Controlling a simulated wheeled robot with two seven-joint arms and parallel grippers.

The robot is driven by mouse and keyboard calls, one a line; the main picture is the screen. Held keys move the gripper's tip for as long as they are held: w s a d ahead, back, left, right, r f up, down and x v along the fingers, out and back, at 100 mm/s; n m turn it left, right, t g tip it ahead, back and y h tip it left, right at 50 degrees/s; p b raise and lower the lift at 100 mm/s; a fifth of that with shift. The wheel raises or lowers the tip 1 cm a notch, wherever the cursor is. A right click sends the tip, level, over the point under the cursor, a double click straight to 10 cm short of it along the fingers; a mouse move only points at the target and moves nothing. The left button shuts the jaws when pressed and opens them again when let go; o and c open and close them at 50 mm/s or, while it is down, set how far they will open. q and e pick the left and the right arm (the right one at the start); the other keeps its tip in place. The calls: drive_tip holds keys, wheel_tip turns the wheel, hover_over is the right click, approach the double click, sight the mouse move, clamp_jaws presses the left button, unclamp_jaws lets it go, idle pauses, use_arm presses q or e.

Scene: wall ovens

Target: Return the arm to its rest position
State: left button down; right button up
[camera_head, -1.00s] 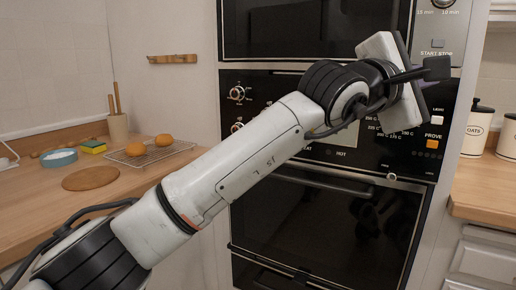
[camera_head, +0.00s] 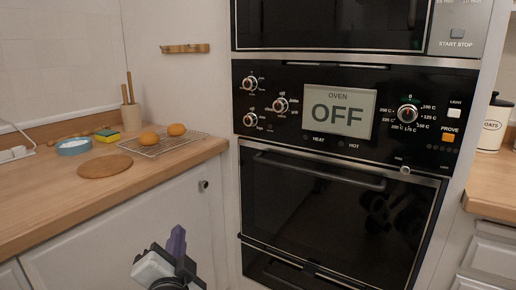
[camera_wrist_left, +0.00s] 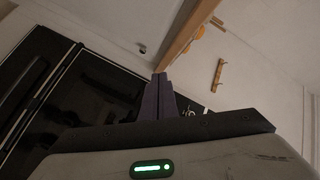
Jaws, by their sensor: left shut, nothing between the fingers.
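My left gripper (camera_head: 177,240) shows at the bottom of the head view, low in front of the white cabinet below the left counter. Its purple fingers point up and are together with nothing between them. In the left wrist view the same closed fingers (camera_wrist_left: 160,95) show at the centre, below the wooden counter edge. They appear apart from the counter and the oven. Most of my left arm is out of the head view. My right gripper is not in either view.
The wall oven (camera_head: 335,215) is closed, and its display (camera_head: 338,115) reads OFF. A right counter (camera_head: 490,190) holds a canister (camera_head: 494,128).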

use_arm(q)
drive_tip(key=s+a+f+n+g, duration=0.35)
drive_tip(key=s+f, duration=0.35)
drive_tip(key=f, duration=0.4)
drive_tip(key=s+a+f+n+g+h, duration=0.15)
drive_tip(key=s+f+g, duration=0.45)
drive_tip(key=s, duration=0.6)
drive_tip(key=s+a+f+n+g+h, duration=0.15)
drive_tip(key=s+f+g, duration=0.4)
drive_tip(key=s, duration=0.75)
drive_tip(key=w+d+f+t+h+p, duration=0.2)
drive_tip(key=w+d+f+t+p, duration=0.1)
drive_tip(key=d+t+p, duration=0.3)
drive_tip(key=w+d+p, duration=0.1)
drive_tip(key=p, duration=0.1)
drive_tip(key=shift+d+f+t+h+p, duration=0.35)
drive_tip(key=shift+f+t+h, duration=0.05)
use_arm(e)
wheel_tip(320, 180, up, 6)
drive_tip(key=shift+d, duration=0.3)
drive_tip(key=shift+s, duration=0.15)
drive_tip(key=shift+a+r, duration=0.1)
